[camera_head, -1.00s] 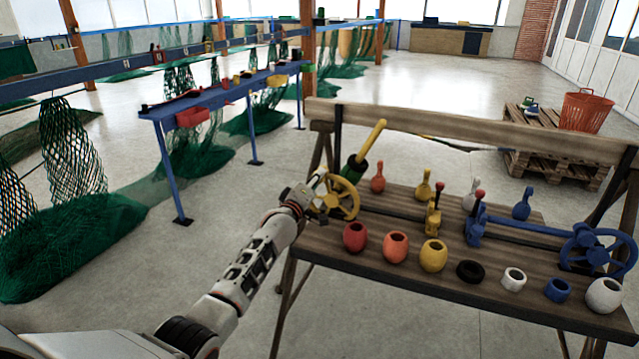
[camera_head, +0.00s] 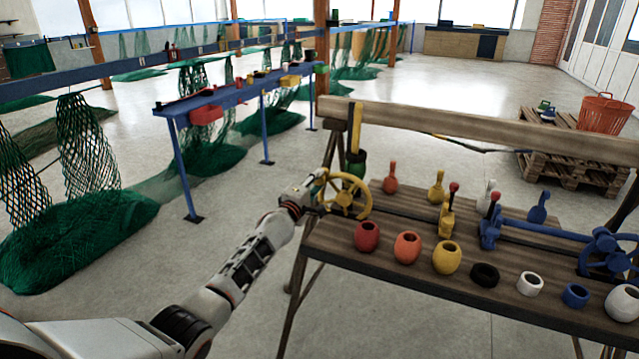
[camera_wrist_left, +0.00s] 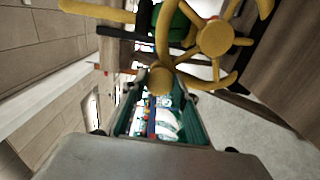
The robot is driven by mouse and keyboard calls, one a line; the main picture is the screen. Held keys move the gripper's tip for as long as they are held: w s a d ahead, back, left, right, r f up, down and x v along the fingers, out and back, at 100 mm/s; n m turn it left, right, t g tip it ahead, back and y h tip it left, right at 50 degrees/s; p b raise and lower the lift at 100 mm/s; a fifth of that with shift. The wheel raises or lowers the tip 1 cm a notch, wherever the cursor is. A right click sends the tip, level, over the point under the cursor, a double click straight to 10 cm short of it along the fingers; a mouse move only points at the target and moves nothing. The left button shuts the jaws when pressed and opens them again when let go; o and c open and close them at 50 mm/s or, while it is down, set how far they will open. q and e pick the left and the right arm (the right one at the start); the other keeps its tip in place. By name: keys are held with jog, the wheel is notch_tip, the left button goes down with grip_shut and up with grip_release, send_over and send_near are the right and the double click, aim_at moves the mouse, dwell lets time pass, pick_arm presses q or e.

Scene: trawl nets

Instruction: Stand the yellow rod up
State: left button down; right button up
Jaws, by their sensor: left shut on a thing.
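The yellow rod (camera_head: 355,126) stands about upright in a dark green holder (camera_head: 356,162) at the left end of the wooden bench. A yellow handwheel (camera_head: 352,205) is mounted just in front of it. My left gripper (camera_head: 315,187) is at the left side of this wheel, shut on its knob. In the left wrist view the yellow knob (camera_wrist_left: 160,82) sits at the fingertips, and the rod (camera_wrist_left: 97,11) runs sideways along the top left. The fingertips are partly hidden by the knob. My right gripper is out of view.
The wooden bench (camera_head: 400,285) carries a row of coloured pots, several bottle-shaped pieces, red-knobbed levers and a blue handwheel (camera_head: 607,250). A wooden beam (camera_head: 470,130) runs along its back. The floor left of the bench is clear up to the blue table (camera_head: 230,98).

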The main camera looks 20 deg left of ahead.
pick_arm(q)
jog(key=shift+a+f, duration=0.15)
jog(key=shift+a, duration=0.05)
dwell(0.5)
jog(key=c, duration=1.6)
grip_release()
jog(key=shift+d, duration=0.1)
jog(key=shift+s+d, duration=0.1)
jog(key=shift+s, duration=0.5)
jog(key=s, duration=1.1)
jog(key=shift+a, duration=0.35)
